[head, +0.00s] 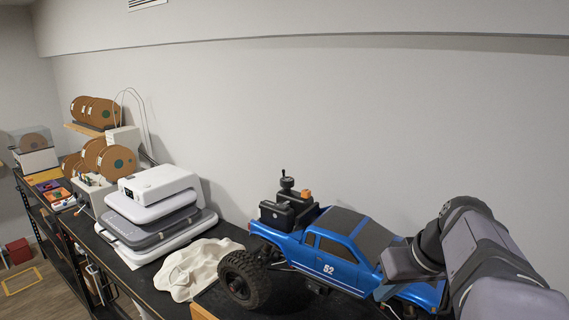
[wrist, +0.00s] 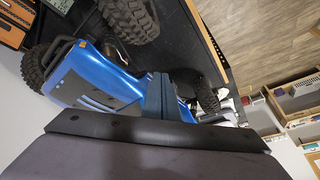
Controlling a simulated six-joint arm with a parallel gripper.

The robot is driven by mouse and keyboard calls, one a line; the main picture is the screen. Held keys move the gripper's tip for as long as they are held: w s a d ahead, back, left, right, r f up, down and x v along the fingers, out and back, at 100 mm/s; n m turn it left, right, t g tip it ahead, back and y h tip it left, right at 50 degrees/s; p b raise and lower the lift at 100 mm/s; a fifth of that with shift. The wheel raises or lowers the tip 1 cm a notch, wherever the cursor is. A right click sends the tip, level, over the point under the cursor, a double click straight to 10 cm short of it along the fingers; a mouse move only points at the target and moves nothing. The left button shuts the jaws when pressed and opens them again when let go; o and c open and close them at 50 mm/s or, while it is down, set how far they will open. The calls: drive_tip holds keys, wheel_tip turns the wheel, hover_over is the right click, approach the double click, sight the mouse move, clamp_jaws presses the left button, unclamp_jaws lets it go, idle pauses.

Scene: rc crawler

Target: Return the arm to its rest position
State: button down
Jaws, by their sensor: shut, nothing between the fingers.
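My arm (head: 485,265) enters the head view from the lower right and reaches over the front part of a blue RC crawler truck (head: 338,262). My gripper (head: 384,291) is at the truck's near side, shut and empty. In the wrist view the shut fingers of my gripper (wrist: 160,97) lie in front of the blue truck body (wrist: 88,82). I cannot tell whether they touch it. The truck stands on its wheels on a dark surface, marked 52 on its door. My arm hides its front end.
A white cloth (head: 192,268) lies left of the truck. A stack of white and grey devices (head: 155,218) stands farther left on the dark bench, with brown spools (head: 116,162) behind. A plain wall backs the bench. The space above the truck's rear is open.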

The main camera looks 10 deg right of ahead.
drive_tip(key=s+a+f+g+b, duration=0.1)
drive_tip(key=s+a+f, duration=0.3)
drive_tip(key=f, duration=0.5)
drive_tip(key=s+a+f+g+h+b, duration=0.1)
drive_tip(key=s+a+f+g+b, duration=0.1)
drive_tip(key=s+a+f, duration=0.3)
drive_tip(key=s+a+f+g+b, duration=0.2)
drive_tip(key=s+a+f, duration=0.2)
drive_tip(key=f, duration=0.9)
drive_tip(key=shift+s+a+f, duration=0.3)
drive_tip(key=shift+s+f, duration=0.1)
drive_tip(key=shift+s, duration=0.25)
